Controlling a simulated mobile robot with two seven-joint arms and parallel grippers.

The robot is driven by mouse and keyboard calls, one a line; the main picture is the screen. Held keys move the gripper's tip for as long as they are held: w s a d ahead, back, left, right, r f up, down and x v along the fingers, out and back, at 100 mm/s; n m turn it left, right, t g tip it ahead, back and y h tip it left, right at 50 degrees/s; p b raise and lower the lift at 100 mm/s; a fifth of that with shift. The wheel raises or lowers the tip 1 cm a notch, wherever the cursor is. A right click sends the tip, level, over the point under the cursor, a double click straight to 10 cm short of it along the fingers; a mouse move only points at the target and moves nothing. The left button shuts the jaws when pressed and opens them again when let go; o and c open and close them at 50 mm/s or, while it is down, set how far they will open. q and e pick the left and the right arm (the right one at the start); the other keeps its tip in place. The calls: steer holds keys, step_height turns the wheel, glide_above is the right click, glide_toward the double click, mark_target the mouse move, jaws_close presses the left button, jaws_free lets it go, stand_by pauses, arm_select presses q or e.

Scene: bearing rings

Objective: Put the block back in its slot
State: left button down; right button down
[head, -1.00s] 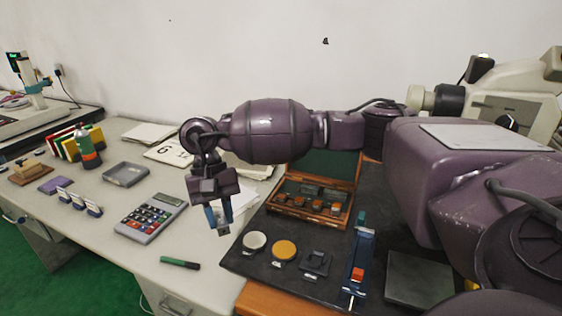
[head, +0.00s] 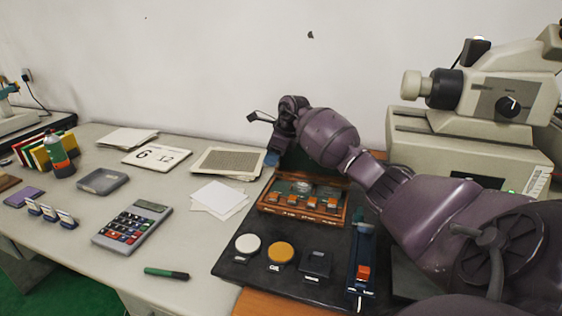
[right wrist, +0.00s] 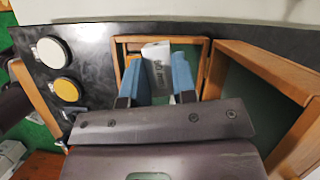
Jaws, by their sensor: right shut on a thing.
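The block (right wrist: 157,58) is a pale metal piece with markings on its face. In the right wrist view it sits between the blue fingertips of my right gripper (right wrist: 156,82), which is shut on it. The open wooden box (right wrist: 206,72) lies beneath and around the block in that view; whether the block touches it I cannot tell. In the head view my right gripper (head: 271,158) is at the box's back left, largely hidden by its own wrist. The box (head: 268,208) holds several pieces and orange labels there. My left gripper is not in view.
The box's green-lined lid (right wrist: 258,100) stands open beside the tray. On the dark mat (head: 232,268) lie a white disc (head: 248,243), an orange disc (head: 281,252) and a blue fixture (head: 361,260). A large beige instrument (head: 470,145) stands at the right.

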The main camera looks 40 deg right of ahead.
mark_target(279, 186)
steer(key=shift+s+d+f+m+t+h+b, duration=0.25)
steer(key=shift+d+f+m, duration=0.3)
steer(key=shift+d+f, duration=0.35)
steer(key=shift+s+d+f+m+t+h+b, duration=0.15)
steer(key=shift+s+d+f+m, duration=0.15)
steer(key=shift+d+f+m, duration=0.4)
step_height(279, 186, down, 4)
steer(key=shift+d+f+b, duration=0.1)
steer(key=shift+d+b, duration=0.05)
steer(key=shift+b, duration=0.45)
steer(key=shift+f, duration=0.5)
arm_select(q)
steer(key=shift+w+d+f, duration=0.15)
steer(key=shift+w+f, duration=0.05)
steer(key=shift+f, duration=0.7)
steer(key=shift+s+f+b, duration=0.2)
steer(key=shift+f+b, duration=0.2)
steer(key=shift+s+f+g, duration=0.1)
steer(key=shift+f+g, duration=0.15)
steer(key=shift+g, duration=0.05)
arm_select(e)
steer(key=shift+f, duration=0.4)
steer(key=c, duration=0.8)
jaws_free()
steer(key=shift+c, duration=0.2)
